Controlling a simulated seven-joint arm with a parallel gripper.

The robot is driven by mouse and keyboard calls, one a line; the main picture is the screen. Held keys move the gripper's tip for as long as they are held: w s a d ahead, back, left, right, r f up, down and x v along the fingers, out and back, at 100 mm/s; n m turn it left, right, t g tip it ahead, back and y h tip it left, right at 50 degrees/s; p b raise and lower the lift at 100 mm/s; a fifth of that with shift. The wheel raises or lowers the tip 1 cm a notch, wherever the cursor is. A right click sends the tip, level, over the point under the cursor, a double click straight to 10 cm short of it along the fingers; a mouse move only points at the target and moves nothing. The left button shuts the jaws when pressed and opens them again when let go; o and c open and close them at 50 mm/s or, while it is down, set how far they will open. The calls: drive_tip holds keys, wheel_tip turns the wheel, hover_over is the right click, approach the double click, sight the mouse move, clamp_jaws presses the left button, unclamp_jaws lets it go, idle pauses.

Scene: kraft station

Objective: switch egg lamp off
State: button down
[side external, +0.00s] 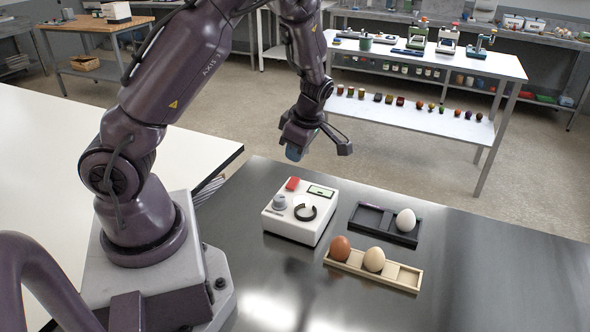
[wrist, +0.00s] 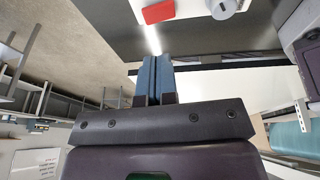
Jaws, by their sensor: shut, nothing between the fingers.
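The egg lamp (side external: 300,224) is a white box on the dark metal table, left of the egg trays. Its top carries a red switch (side external: 292,184), a grey knob (side external: 279,202), a small greenish display (side external: 320,191) and a dark open ring (side external: 305,212). I cannot tell whether the lamp is lit. My gripper (side external: 294,153) hangs above and behind the lamp, clear of it. In the wrist view its blue fingers (wrist: 154,62) are shut together and empty. That view also shows the red switch (wrist: 158,12) and the knob (wrist: 222,8) at the top edge.
A dark tray (side external: 370,229) with one white egg (side external: 406,220) lies right of the lamp. In front of it, a pale tray (side external: 404,277) holds a brown egg (side external: 340,248) and a beige egg (side external: 374,259). The table front is clear. A white bench (side external: 480,65) stands behind.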

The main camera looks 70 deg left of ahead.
sight(289, 185)
drive_tip(key=x, duration=0.4)
drive_tip(key=shift+w+f, duration=0.3)
drive_tip(key=shift+f, duration=0.1)
drive_tip(key=shift+w+f, duration=0.15)
drive_tip(key=shift+f, duration=0.55)
drive_tip(key=shift+w+a+f+g+h, duration=0.35)
drive_tip(key=shift+f+g+h, duration=0.15)
drive_tip(key=shift+g+h, duration=0.2)
drive_tip(key=shift+s+d, duration=0.15)
drive_tip(key=shift+s, duration=0.1)
drive_tip(key=shift+s+d, duration=0.6)
drive_tip(key=shift+d, duration=0.05)
